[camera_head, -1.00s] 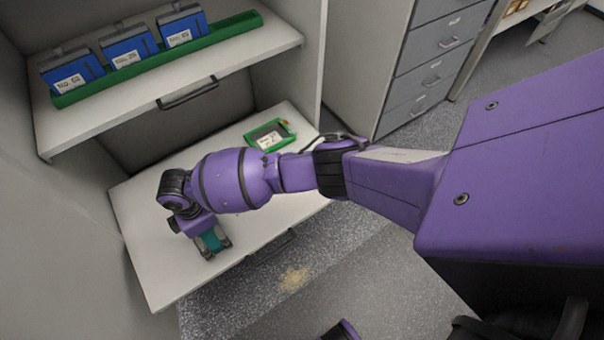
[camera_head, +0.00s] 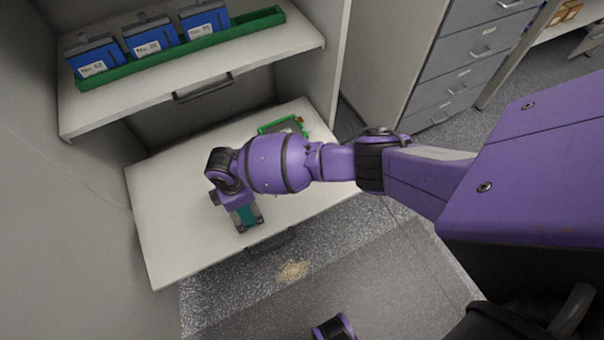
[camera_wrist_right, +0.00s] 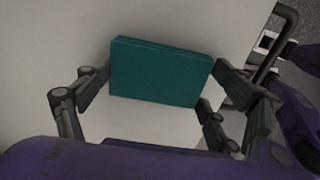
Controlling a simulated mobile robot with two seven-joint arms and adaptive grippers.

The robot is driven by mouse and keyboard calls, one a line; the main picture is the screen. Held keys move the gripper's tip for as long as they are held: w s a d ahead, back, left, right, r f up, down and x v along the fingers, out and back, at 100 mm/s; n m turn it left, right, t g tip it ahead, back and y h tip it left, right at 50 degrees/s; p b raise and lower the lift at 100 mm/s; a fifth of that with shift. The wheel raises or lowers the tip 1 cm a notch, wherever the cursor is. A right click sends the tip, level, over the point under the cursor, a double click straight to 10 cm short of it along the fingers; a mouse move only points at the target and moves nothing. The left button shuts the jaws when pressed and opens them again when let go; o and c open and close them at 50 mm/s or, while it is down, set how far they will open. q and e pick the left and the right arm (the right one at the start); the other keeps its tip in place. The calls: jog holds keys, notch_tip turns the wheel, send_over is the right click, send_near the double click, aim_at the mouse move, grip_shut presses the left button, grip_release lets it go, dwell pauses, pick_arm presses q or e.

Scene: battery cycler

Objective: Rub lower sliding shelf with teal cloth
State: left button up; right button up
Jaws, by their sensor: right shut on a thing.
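The lower sliding shelf (camera_head: 170,250) is a pale pulled-out board with a dark handle (camera_head: 270,243) on its front edge. My right gripper (camera_head: 247,222) is over the front middle of this shelf, pointing down. It is shut on the teal cloth (camera_head: 246,214), a folded block. In the right wrist view the cloth (camera_wrist_right: 160,72) sits between the two fingers, against or just above the pale shelf surface (camera_wrist_right: 60,50); I cannot tell whether it touches. My left gripper is not clearly seen; only a purple piece shows at the bottom of the head view.
The upper shelf (camera_head: 110,110) holds a green tray (camera_head: 255,22) with blue labelled battery packs (camera_head: 150,40). A green-framed device (camera_head: 285,127) lies at the back right of the lower shelf, partly behind my arm. Grey drawers (camera_head: 465,60) stand to the right. Tan debris (camera_head: 293,271) lies on the floor.

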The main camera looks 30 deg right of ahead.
jog(key=r+p, duration=0.1)
jog(key=r, duration=0.1)
jog(key=r+p, duration=0.1)
jog(key=shift+w+d+r, duration=0.1)
jog(key=shift+w+r, duration=0.1)
jog(key=shift+r, duration=0.15)
jog(key=shift+r+p, duration=0.75)
jog(key=shift+p, duration=0.15)
notch_tip(320, 180, up, 2)
jog(key=shift+r+p, duration=0.1)
jog(key=shift+p, duration=0.95)
jog(key=shift+r+p, duration=0.55)
jog(key=shift+r, duration=0.05)
pick_arm(q)
notch_tip(320, 180, up, 6)
jog(key=w, duration=0.1)
jog(key=shift+w+a+r, duration=0.15)
jog(key=shift+w+a, duration=0.1)
jog(key=shift+a, duration=0.2)
pick_arm(e)
jog(key=shift+s+f, duration=0.1)
